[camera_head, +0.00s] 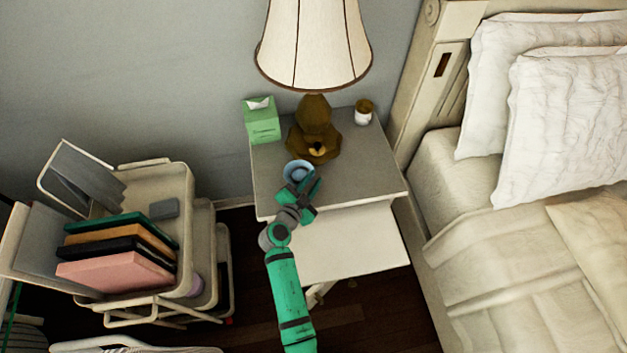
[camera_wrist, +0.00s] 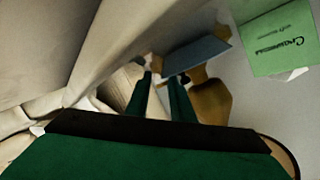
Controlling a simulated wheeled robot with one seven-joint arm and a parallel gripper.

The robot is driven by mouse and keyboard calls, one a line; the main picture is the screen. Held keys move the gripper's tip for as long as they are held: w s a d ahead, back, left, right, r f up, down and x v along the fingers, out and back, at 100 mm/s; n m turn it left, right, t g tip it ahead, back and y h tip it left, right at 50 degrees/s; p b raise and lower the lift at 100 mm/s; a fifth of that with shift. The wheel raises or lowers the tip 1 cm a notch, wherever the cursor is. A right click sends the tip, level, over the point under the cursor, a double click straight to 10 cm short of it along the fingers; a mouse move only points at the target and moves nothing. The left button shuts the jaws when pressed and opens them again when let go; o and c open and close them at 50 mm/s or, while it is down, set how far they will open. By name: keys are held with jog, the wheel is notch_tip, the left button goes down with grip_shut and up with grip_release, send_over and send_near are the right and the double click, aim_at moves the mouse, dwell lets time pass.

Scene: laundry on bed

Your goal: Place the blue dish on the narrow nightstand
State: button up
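The blue dish (camera_head: 298,168) is small and round and shows at the front left part of the grey-topped nightstand (camera_head: 360,178), in front of the lamp. My gripper (camera_head: 303,183) is right at the dish's near side, over the front of the nightstand top. Its fingers are apart in both views. The near part of the dish is hidden by the fingers, and I cannot tell whether they touch it. In the wrist view a blue-grey shape (camera_wrist: 197,57) lies beyond the two dark green fingers; I cannot tell whether it is the dish.
A lamp with a brown base (camera_head: 314,125), a green tissue box (camera_head: 262,123) and a small cup (camera_head: 364,112) stand on the nightstand. A white cart (camera_head: 208,240) with books is at left, a bed (camera_head: 530,250) at right. The nightstand top's right front is clear.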

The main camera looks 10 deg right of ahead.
jog(key=v, duration=1.2)
jog(key=s+f+n+y, duration=0.1)
jog(key=s+f, duration=0.1)
jog(key=s, duration=0.1)
jog(key=s+a+f+n+y, duration=0.1)
jog(key=s+n, duration=0.1)
jog(key=s, duration=0.1)
jog(key=s+a+f+n+y, duration=0.1)
jog(key=s+f+n+y, duration=0.1)
jog(key=s, duration=0.2)
jog(key=shift+a+f, duration=0.15)
jog(key=shift+f, duration=0.15)
jog(key=s+a+n+y, duration=0.1)
jog(key=s, duration=0.2)
jog(key=s+n+y, duration=0.1)
jog(key=s, duration=0.2)
jog(key=s+a+n, duration=0.1)
jog(key=s, duration=0.2)
jog(key=shift+a+r+n+t+y, duration=0.3)
jog(key=shift+a+r+n+y, duration=0.05)
jog(key=shift+n+y, duration=0.05)
jog(key=s+d+r+n+t, duration=0.1)
jog(key=s+r+n, duration=0.1)
jog(key=s+r, duration=0.5)
jog(key=s+d+r+n+t+y, duration=0.1)
jog(key=s+d+r+n, duration=0.1)
jog(key=s+r, duration=0.5)
jog(key=shift+r+n+t, duration=0.3)
jog(key=shift+r+n, duration=0.2)
jog(key=shift+w, duration=0.15)
